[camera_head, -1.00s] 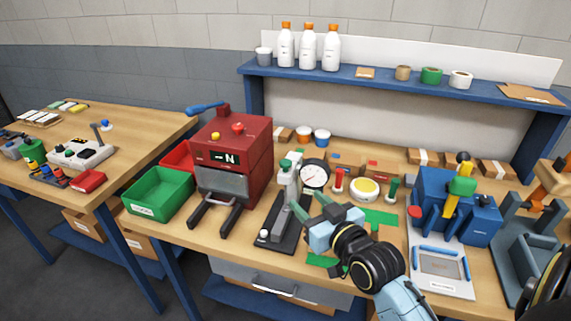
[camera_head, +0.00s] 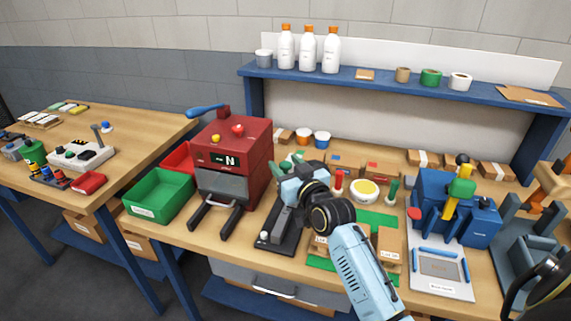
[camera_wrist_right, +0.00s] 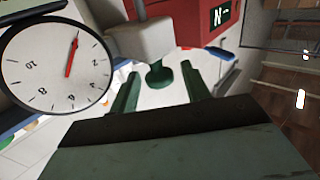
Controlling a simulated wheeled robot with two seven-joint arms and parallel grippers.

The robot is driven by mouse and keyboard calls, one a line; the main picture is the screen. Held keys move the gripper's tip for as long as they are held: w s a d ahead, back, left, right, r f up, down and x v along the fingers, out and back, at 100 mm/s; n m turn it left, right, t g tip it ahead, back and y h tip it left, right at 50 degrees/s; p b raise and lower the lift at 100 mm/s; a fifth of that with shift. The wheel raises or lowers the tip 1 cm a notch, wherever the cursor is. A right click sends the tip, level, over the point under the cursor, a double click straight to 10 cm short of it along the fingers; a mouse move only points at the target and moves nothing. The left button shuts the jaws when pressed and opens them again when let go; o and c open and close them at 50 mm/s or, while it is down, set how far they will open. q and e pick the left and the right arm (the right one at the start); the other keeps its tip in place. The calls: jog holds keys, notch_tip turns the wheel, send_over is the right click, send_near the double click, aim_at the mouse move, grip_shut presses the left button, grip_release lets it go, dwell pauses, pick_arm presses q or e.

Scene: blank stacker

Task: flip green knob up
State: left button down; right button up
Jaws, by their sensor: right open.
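A green knob (camera_wrist_right: 159,75) sits on a pale grey block of the dial gauge stand in the right wrist view, which is turned over. My right gripper (camera_wrist_right: 160,72) is open, with its two green fingers on either side of the knob. I see gaps between the knob and both fingers. In the head view my right gripper (camera_head: 291,162) is at the gauge stand (camera_head: 285,222) and covers most of its top, so the knob cannot be told apart there.
The white dial gauge (camera_wrist_right: 57,66) is close beside the right fingers. A red machine (camera_head: 236,150) stands left of the stand. A red knob (camera_head: 338,182), a yellow button (camera_head: 364,188) and a green-topped post (camera_head: 391,190) are right of it. A blue machine (camera_head: 430,190) stands farther right.

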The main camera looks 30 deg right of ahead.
jog(key=shift+w, duration=0.4)
jog(key=shift+c, duration=0.5)
grip_shut()
notch_tip(320, 180, up, 6)
jog(key=p, duration=0.6)
jog(key=shift+f, duration=0.25)
jog(key=shift+r, duration=0.1)
jog(key=shift+o, duration=0.5)
grip_release()
